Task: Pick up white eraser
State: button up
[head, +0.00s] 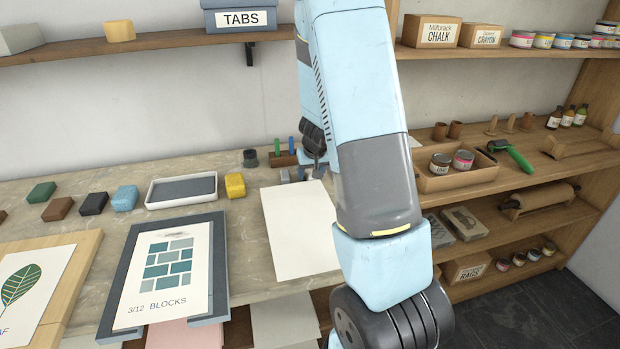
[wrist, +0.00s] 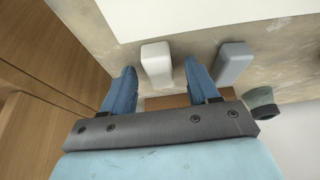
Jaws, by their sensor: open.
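The white eraser (wrist: 157,62) is a small white block with rounded edges. It lies on the mottled worktop in the wrist view, near the edge of the white paper sheet. My gripper (wrist: 158,74) is open, with one blue finger on each side of the eraser. A gap shows between the eraser and each finger, and the fingers do not hold it. I cannot tell their exact height above the worktop. In the head view my arm covers most of this spot, and I cannot make out the white eraser clearly there.
A grey block (wrist: 233,63) lies right of the right finger. A green-grey cup (wrist: 262,102) and a brown wooden holder (wrist: 170,101) are close by. The white paper (head: 298,232) lies in front. A yellow block (head: 235,186) and a shallow tray (head: 181,204) are farther left.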

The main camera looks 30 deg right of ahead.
grip_shut()
dwell(0.7)
jog(key=shift+w+r, duration=0.1)
jog(key=shift+r, duration=0.55)
jog(key=s+r, duration=1.1)
jog(key=s, duration=0.3)
jog(key=shift+r, duration=0.35)
